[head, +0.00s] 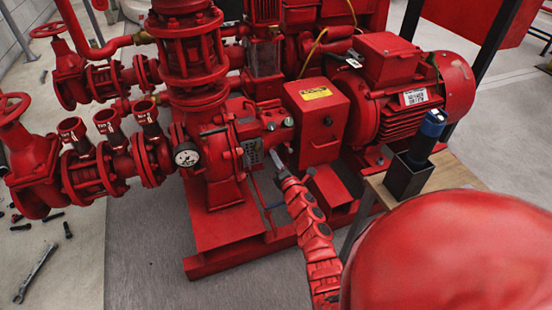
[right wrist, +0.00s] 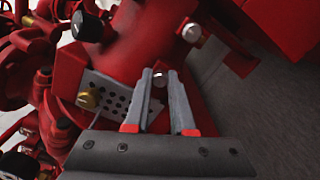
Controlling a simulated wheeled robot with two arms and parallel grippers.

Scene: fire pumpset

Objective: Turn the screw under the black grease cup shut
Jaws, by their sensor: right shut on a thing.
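The black grease cup (right wrist: 87,27) shows at the upper left of the right wrist view. A brass screw (right wrist: 88,98) sits below it on a perforated grey plate (right wrist: 112,92). A silver screw (right wrist: 160,79) sits to the right of the plate. My right gripper (right wrist: 160,74) has its two grey fingers on either side of the silver screw and is shut on it, apart from the brass screw. In the head view my right gripper (head: 277,160) reaches the pump housing below the bearing. My left gripper does not show.
A silver-capped fitting (right wrist: 191,32) stands above my fingers. The red coupling box (head: 316,120) and motor (head: 410,90) are to the right. A pressure gauge (head: 186,155) is to the left. A small table (head: 452,174) holds a black holder (head: 405,178) with a blue-topped tool (head: 431,127).

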